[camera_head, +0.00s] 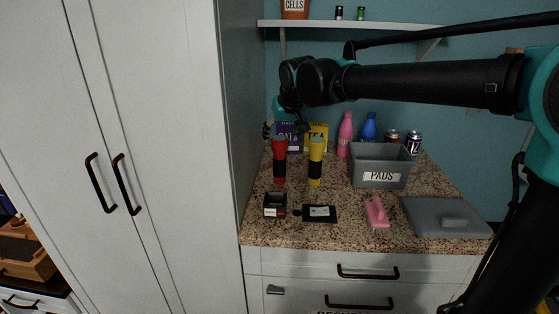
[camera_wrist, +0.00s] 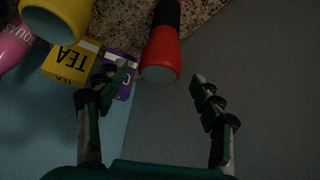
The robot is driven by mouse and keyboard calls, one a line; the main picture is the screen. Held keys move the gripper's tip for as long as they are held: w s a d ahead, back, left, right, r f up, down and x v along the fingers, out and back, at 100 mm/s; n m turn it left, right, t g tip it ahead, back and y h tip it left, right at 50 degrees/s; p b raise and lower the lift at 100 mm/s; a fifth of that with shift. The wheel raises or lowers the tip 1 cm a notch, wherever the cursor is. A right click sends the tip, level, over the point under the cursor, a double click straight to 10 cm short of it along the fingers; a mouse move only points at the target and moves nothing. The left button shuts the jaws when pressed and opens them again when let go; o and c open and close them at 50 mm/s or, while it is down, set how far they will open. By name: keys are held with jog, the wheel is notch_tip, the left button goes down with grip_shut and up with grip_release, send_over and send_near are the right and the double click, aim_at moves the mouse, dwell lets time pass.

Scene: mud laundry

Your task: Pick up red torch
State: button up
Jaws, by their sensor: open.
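The red torch (camera_head: 280,160) stands upright on the granite counter near its left side, with a black grip around its middle. A similar yellow torch (camera_head: 316,160) stands just to its right. My gripper (camera_head: 283,129) is at the back left of the counter, close to the red torch's upper end. In the wrist view my gripper (camera_wrist: 160,97) is open and empty. The red torch (camera_wrist: 160,55) shows there above the space between the fingers, apart from both. The yellow torch (camera_wrist: 58,18) is at the upper left.
A purple box (camera_head: 290,137) and a yellow tea box (camera_head: 318,131) stand behind the torches. Pink (camera_head: 345,134) and blue (camera_head: 369,127) bottles and a grey PADS bin (camera_head: 381,166) are to the right. A tall cabinet (camera_head: 160,150) bounds the left. A shelf (camera_head: 345,24) hangs above.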

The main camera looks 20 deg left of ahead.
aim_at(280, 139)
jog(key=shift+x, duration=1.75)
grip_shut()
